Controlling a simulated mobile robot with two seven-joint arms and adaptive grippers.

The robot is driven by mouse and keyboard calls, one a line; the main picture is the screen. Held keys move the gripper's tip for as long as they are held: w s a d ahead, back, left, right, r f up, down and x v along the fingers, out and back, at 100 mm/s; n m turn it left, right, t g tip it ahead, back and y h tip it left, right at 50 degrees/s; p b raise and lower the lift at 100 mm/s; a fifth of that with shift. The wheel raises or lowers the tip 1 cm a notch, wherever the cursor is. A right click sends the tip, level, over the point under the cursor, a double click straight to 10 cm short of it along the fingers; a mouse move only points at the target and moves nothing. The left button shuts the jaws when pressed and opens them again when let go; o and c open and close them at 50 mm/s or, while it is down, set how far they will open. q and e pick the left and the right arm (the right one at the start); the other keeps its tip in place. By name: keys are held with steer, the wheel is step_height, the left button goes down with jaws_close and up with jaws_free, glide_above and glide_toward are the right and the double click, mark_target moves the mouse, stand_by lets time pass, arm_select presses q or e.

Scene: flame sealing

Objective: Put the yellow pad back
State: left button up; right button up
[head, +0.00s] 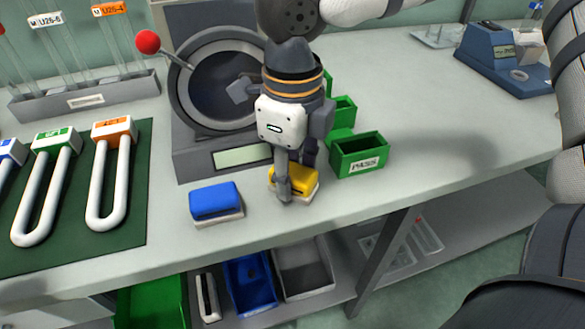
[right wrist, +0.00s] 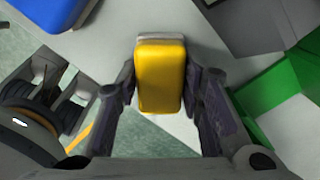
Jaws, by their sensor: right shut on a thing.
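The yellow pad (head: 304,181) has a yellow top and a pale base. It is at the front of the bench, between the blue pad (head: 215,202) and the green PASS bin (head: 358,155). My right gripper (head: 285,190) comes down over it from above and is shut on it. In the right wrist view the yellow pad (right wrist: 160,75) sits between the two fingers of my right gripper (right wrist: 163,95), one along each side. I cannot tell whether its base touches the bench. My left gripper is not identifiable in the head view.
A grey machine with a round dark opening (head: 215,85) and a red-knobbed lever (head: 148,42) stands behind the pads. White U-shaped tubes (head: 105,185) lie on a green mat (head: 125,215) at left. Bins sit on the shelf below.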

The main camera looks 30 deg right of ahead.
mark_target(293, 170)
steer(key=o, duration=1)
steer(key=shift+f, duration=0.1)
steer(key=shift+o, duration=0.2)
step_height(293, 170, up, 12)
